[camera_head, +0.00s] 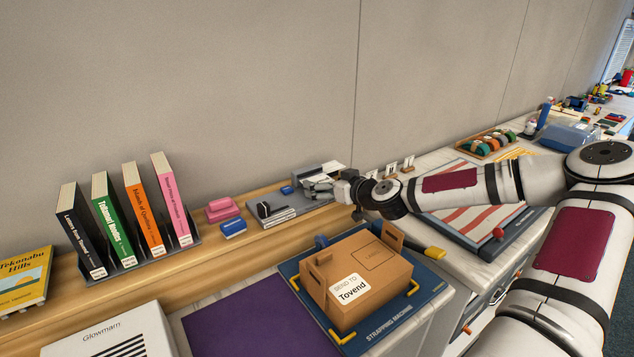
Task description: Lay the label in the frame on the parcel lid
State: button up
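The parcel (330,302) is a brown cardboard box with handle tabs. Its lid bears a printed frame (383,257) marked with a word that looks like "LABEL", and the frame looks empty. A white "SEND TO Tovend" sticker (350,289) is on the parcel's near side. My gripper (312,187) is behind the parcel, at a grey device (275,214) on the wooden ledge. A white sheet or label (326,169) shows just beyond my fingers. I cannot tell whether my fingers touch it or are shut.
The parcel sits on a blue strapping machine (420,312) with yellow corner guides. A yellow-tipped handle (434,252) stands at its right. Books (118,228) in a rack and pink and blue blocks (232,228) occupy the ledge at left. A purple mat (245,325) is clear.

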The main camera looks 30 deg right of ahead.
aim_at(317, 180)
jog(key=x, duration=0.4)
jog(key=shift+w+a+f, duration=0.1)
jog(key=shift+w+a, duration=0.05)
jog(key=shift+a, duration=0.05)
jog(key=shift+c, duration=0.3)
jog(key=c, duration=0.9)
